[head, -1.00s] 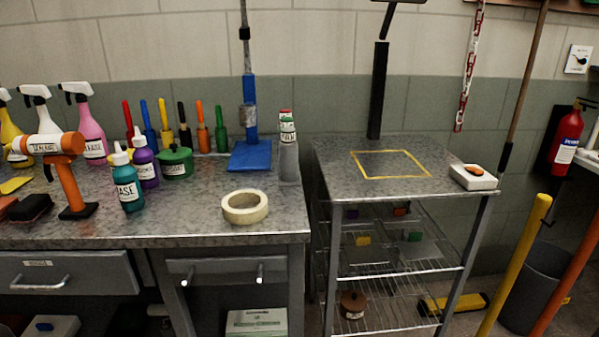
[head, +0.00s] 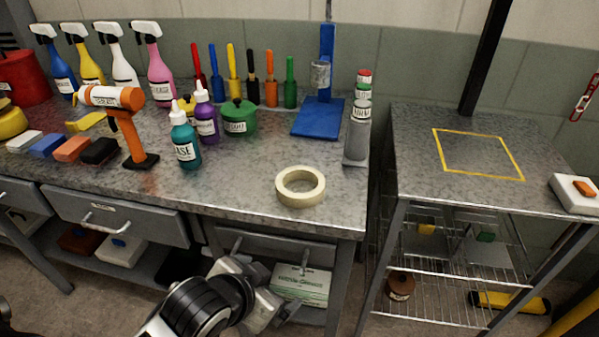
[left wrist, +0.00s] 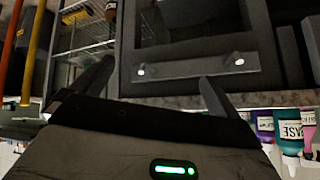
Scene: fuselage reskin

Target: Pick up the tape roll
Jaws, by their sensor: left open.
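The tape roll (head: 300,198) is a cream ring lying flat near the front edge of the grey workbench (head: 240,188), left of its right corner. My left gripper (head: 262,301) is low in front of the bench, below the tape roll and apart from it. Its two dark fingers stand wide apart in the left wrist view (left wrist: 150,84), with nothing between them; a drawer front lies beyond. I cannot make out the tape roll in the left wrist view. My right gripper is not in view.
A teal bottle (head: 185,146) and a green pot (head: 239,118) stand left of the tape roll. A grey canister holder (head: 357,140) stands behind it to the right. A drawer handle (head: 270,256) juts out below the bench top. Bench surface around the roll is clear.

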